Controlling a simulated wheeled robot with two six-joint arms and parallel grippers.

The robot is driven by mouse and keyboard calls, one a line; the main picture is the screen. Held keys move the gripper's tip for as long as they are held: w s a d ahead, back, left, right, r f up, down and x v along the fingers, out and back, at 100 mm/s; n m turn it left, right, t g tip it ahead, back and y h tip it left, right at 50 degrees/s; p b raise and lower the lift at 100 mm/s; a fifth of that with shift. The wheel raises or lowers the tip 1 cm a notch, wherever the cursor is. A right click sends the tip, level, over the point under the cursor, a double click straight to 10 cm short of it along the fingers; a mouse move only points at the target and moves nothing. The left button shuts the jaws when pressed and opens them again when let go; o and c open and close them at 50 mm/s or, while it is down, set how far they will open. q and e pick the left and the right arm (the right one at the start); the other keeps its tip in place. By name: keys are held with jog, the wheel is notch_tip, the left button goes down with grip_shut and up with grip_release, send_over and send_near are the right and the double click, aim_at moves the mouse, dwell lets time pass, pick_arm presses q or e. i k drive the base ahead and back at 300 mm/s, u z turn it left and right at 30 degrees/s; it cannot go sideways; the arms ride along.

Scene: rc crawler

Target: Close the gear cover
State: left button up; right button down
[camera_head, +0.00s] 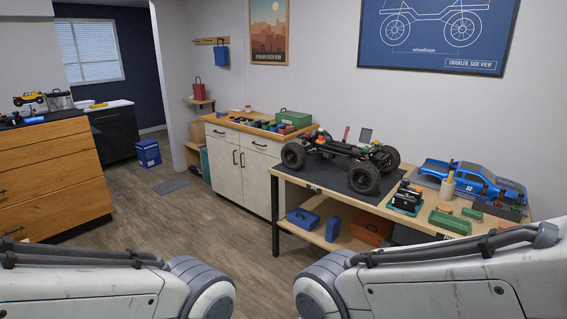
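The RC crawler chassis (344,151), with large black tyres and no body shell, stands on a dark mat on the workbench (398,219) at centre right. A small dark grey upright panel (365,135) and a red part (346,132) rise above the chassis. At this size I cannot tell which part is the gear cover or how it stands. My two arms show only as white and grey links along the bottom edge. Neither gripper is in the picture.
A blue truck body (473,179) lies at the bench's right, near a black item in a teal tray (406,199) and a green box (450,222). A blue toolbox (303,219) sits on the lower shelf. Floor (175,225) on the left is clear.

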aim_at(366, 135)
jog(key=z, duration=0.05)
jog(key=i, duration=1.15)
jog(key=z, duration=0.45)
jog(key=i, duration=2.3)
jog(key=z, duration=0.2)
